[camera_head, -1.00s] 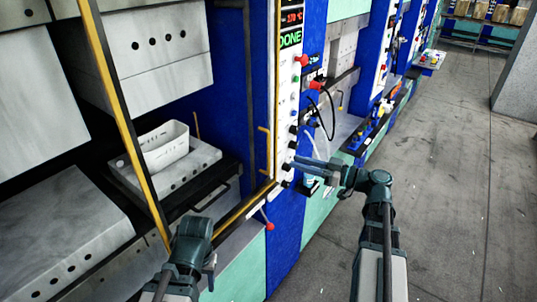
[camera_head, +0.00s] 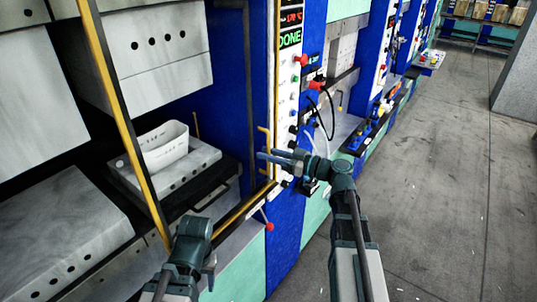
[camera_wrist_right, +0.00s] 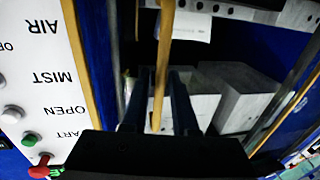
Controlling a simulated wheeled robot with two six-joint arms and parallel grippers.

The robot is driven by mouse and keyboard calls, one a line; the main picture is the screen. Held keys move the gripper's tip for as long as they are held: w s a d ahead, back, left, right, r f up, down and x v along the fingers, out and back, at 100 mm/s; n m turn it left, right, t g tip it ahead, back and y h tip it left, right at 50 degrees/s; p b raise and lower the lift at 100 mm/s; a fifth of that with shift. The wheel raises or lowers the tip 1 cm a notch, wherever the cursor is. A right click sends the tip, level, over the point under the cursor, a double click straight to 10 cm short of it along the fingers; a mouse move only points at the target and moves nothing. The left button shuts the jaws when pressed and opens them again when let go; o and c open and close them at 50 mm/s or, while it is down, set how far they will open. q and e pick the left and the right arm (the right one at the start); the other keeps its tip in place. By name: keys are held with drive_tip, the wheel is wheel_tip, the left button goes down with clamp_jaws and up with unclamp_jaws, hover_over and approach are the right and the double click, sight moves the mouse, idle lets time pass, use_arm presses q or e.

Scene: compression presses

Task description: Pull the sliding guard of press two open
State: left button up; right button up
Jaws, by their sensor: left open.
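The guard's yellow frame (camera_head: 127,130) stands in front of the near press, with a yellow bar handle (camera_head: 265,150) at its right side by the control panel. My right gripper (camera_head: 268,156) is at that handle, its two fingers apart. In the right wrist view a yellow bar (camera_wrist_right: 161,70) runs between the two open fingers (camera_wrist_right: 157,105); contact cannot be made out. My left gripper (camera_head: 210,270) is low at the left, in front of the press's lower edge, away from the handle; its fingers are mostly hidden.
The white control panel (camera_head: 287,100) with buttons and a DONE display (camera_head: 290,39) stands just right of the handle. A white bin (camera_head: 163,147) sits on the lower platen inside the press. A red-knobbed lever (camera_head: 269,226) sticks out below. Open floor (camera_head: 430,180) lies to the right.

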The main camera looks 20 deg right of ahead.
clamp_jaws()
idle(1.3)
